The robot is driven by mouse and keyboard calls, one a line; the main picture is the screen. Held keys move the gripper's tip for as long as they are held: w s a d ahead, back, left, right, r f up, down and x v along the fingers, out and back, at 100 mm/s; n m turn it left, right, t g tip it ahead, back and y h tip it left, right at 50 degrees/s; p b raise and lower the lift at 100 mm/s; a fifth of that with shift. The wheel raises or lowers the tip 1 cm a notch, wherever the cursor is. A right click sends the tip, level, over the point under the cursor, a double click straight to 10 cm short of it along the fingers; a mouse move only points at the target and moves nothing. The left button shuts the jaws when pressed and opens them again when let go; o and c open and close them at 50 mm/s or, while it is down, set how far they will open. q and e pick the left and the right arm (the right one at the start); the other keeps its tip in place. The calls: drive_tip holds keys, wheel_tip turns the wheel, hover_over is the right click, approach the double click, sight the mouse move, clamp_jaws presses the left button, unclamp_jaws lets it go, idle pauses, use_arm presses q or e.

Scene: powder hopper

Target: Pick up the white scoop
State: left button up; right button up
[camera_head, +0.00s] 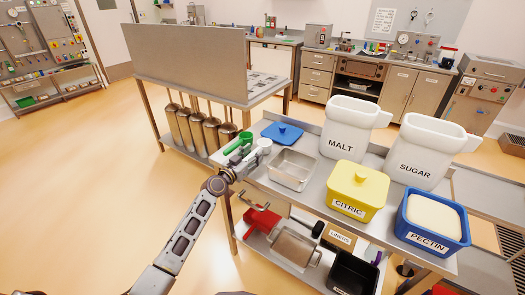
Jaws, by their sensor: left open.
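The white scoop (263,146) lies near the left end of the steel table, its bowl toward the back and its handle running down to the left. A green scoop (240,141) lies just left of it. My left gripper (240,170) is open at the table's left edge, at the handle end of the white scoop. The fingers overlap the handle area in the picture, and I cannot tell whether they touch it. My right gripper is out of view.
A steel tray (291,184) stands right of the scoops, with a blue lid (282,133) behind. The MALT jug (345,125), SUGAR jug (421,150), yellow CITRIC tub (358,190) and blue PECTIN tub (432,243) stand farther right. Floor on the left is clear.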

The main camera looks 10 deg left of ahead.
use_arm(q)
drive_tip(key=shift+w, duration=0.1)
idle(0.4)
clamp_jaws()
